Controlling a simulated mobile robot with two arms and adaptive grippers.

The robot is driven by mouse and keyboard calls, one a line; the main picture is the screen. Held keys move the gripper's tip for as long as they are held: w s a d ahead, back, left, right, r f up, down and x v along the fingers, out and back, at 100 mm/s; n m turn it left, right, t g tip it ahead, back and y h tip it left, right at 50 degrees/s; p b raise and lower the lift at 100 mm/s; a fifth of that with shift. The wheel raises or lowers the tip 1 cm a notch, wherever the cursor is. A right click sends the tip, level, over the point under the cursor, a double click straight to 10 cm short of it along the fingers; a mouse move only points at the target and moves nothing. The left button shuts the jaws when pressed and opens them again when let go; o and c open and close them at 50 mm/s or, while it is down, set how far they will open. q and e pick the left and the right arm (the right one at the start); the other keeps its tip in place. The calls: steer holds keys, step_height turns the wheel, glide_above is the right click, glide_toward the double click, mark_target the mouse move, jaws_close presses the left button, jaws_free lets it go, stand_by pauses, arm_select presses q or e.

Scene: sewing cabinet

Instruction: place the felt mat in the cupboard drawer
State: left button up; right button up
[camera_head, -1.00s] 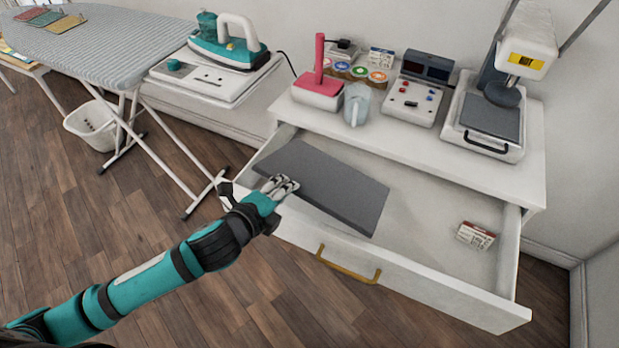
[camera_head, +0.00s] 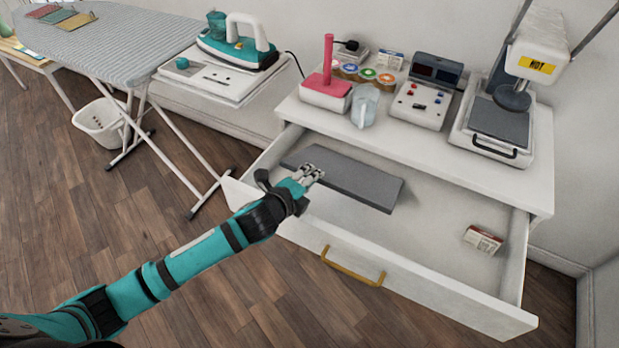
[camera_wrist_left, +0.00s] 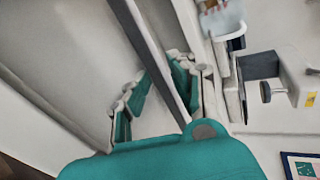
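The felt mat (camera_head: 352,179) is a dark grey flat slab. It lies within the open cupboard drawer (camera_head: 435,222), towards the left and back. My left gripper (camera_head: 311,174) is over the drawer at the mat's near left part. In the left wrist view the two fingers (camera_wrist_left: 160,95) stand well apart, with the mat's dark edge (camera_wrist_left: 150,50) running between them, closer to the right-hand finger. The gripper is open. Whether the mat rests fully flat on the drawer floor is hard to tell. My right gripper is out of view.
A small box (camera_head: 483,239) lies at the drawer's right end. The drawer front carries a brass handle (camera_head: 352,267). On the cabinet top (camera_head: 425,150) stand a pink-posted holder (camera_head: 326,88), a clear jug (camera_head: 364,106), a control box (camera_head: 424,97) and a heat press (camera_head: 497,124).

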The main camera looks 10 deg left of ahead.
arm_select(q)
steer(key=shift+o, duration=0.9)
steer(key=shift+r, duration=0.1)
steer(key=v, duration=1.2)
steer(key=shift+d, duration=0.1)
